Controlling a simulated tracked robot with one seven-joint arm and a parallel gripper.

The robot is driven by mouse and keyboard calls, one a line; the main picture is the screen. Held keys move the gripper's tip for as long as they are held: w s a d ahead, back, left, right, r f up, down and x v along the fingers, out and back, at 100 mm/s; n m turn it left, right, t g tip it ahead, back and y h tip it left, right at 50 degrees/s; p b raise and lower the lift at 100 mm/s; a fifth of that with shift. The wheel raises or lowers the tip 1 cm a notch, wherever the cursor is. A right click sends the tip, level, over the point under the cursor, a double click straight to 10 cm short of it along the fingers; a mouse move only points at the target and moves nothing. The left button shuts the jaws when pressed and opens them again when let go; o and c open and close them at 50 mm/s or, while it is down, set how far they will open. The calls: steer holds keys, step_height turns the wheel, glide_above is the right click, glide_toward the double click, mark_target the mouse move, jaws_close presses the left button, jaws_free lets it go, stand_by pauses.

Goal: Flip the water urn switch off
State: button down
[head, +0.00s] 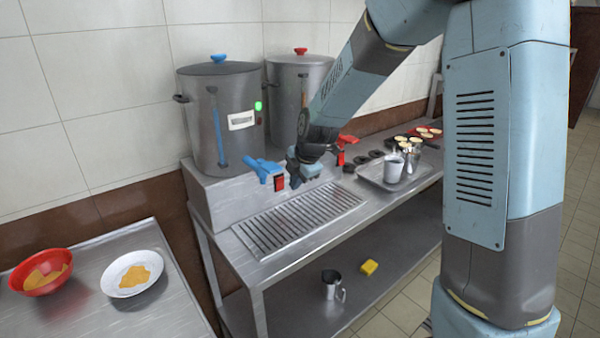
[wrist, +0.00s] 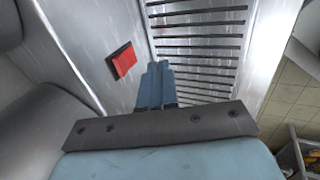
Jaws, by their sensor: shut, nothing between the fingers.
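Two steel urns stand on a raised steel box: one with a blue lid knob, blue gauge and blue tap (head: 221,120), the other with a red knob and tap (head: 289,80). The blue urn has a lit green lamp (head: 258,106). A red switch (head: 279,183) sits on the box front beside the blue tap (head: 262,168). My gripper (head: 295,180) is just right of that switch. In the wrist view the shut fingers (wrist: 155,82) point at the box, with a red switch (wrist: 124,60) left of the tips, apparently apart from them.
A slotted drip tray (head: 300,218) lies below my gripper. A tray with a metal cup (head: 393,168) stands to the right. A red bowl (head: 40,272) and white plate (head: 132,273) sit on the left table. A jug (head: 331,284) and yellow sponge (head: 369,267) are on the lower shelf.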

mark_target(280, 183)
steer(key=shift+w+a+f, duration=0.2)
steer(key=shift+w+a, duration=0.25)
steer(key=shift+w, duration=0.2)
steer(key=shift+w+a+f, duration=0.25)
steer(key=shift+w+a, duration=0.2)
steer(key=shift+w, duration=0.25)
steer(key=shift+w+a+f, duration=0.2)
steer(key=shift+w+a, duration=0.25)
steer(key=shift+w, duration=0.2)
